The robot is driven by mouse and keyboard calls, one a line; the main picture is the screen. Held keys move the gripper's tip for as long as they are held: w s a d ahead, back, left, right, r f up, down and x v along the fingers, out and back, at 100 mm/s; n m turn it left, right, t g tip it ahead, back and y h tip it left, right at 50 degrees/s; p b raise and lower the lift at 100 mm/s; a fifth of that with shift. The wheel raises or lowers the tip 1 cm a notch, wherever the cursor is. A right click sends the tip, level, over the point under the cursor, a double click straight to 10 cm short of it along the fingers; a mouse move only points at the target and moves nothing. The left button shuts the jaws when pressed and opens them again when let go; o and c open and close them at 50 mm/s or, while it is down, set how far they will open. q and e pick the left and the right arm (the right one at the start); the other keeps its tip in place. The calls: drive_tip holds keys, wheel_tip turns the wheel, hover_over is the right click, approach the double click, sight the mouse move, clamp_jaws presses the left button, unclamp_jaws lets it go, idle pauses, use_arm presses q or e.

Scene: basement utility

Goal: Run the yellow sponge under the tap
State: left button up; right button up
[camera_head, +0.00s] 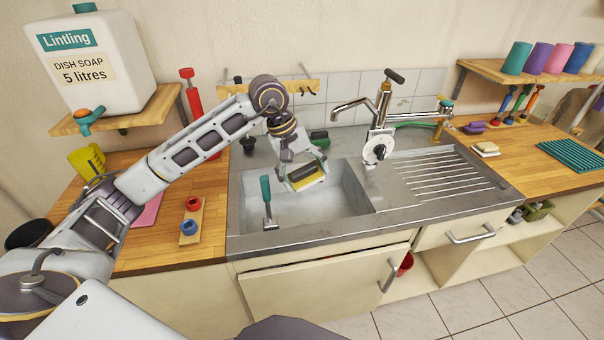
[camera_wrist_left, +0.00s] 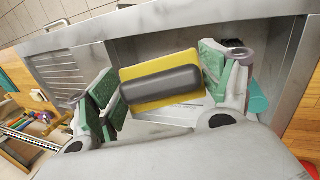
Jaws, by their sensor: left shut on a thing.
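My left gripper (camera_head: 304,176) is shut on the yellow sponge (camera_head: 310,178), which has a dark grey block on one face. In the left wrist view the sponge (camera_wrist_left: 160,62) sits between the green finger pads. The gripper holds it over the basin of the metal sink (camera_head: 343,207). The tap (camera_head: 380,104) stands behind the sink, to the right of the sponge, with its spout pointing left. No water shows from the spout. My right gripper is not in view.
A teal-handled brush (camera_head: 266,200) stands in the basin's left part. A white round dial (camera_head: 377,150) hangs below the tap. The ribbed drainboard (camera_head: 445,172) to the right is clear. A dish soap canister (camera_head: 85,62) sits on the left shelf.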

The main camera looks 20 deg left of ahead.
use_arm(q)
drive_tip(key=shift+w, duration=0.55)
drive_tip(key=shift+w+f+p, duration=0.25)
drive_tip(key=shift+w+p, duration=0.1)
drive_tip(key=shift+w, duration=0.9)
drive_tip(key=shift+w+f+p, duration=0.15)
drive_tip(key=shift+w+p, duration=0.15)
drive_tip(key=shift+w, duration=0.2)
drive_tip(key=w+f, duration=0.1)
drive_tip(key=w, duration=0.6)
drive_tip(key=shift+d+f, duration=0.15)
drive_tip(key=shift+f, duration=0.15)
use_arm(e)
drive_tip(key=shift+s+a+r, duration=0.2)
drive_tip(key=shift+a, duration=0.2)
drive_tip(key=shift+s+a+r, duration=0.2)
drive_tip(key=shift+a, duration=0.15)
use_arm(q)
drive_tip(key=shift+w, duration=0.1)
